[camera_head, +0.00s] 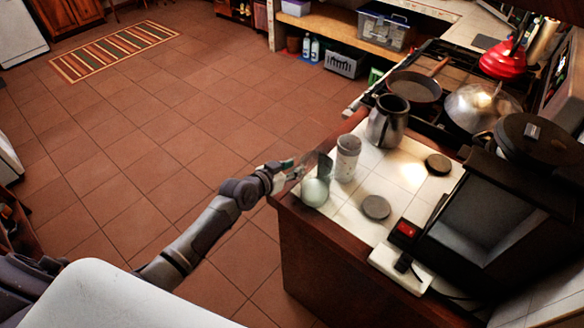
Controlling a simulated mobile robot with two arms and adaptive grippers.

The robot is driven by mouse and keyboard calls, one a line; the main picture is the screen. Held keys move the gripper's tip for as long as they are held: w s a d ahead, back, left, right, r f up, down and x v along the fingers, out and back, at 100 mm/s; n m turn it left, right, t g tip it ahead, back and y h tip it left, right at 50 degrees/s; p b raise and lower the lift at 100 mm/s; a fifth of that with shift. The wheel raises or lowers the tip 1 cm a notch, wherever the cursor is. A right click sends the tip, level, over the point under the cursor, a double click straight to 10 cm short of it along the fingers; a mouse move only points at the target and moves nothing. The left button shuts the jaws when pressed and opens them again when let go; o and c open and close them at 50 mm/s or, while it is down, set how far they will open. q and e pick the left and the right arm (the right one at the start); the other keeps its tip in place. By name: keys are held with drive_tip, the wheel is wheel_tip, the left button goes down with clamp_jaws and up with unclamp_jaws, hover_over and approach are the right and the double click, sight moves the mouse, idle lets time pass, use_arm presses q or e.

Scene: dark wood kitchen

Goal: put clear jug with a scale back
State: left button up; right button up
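A pale, see-through rounded vessel (315,192), which looks like the clear jug, stands upright at the near left corner of the white tiled counter (404,172). Its scale is too small to make out. My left gripper (306,170) reaches in from the left at the counter's edge, its fingers right at the vessel's upper left side. The fingers and the vessel overlap in the picture, so I cannot tell whether they touch or grip it. My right gripper is not in view.
A grey-white canister (347,158) stands just right of the vessel, with a metal pitcher (387,122) behind it. Two dark round discs (376,207) lie on the tiles. A dark box-like appliance (490,225) fills the right.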

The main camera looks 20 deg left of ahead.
use_arm(q)
drive_tip(key=shift+r, duration=0.2)
drive_tip(key=shift+s+a, duration=0.1)
drive_tip(key=shift+s, duration=0.15)
drive_tip(key=b+v, duration=0.1)
drive_tip(key=v, duration=1)
drive_tip(key=shift+s+r, duration=0.15)
drive_tip(key=shift+r, duration=0.05)
drive_tip(key=shift+a, duration=0.1)
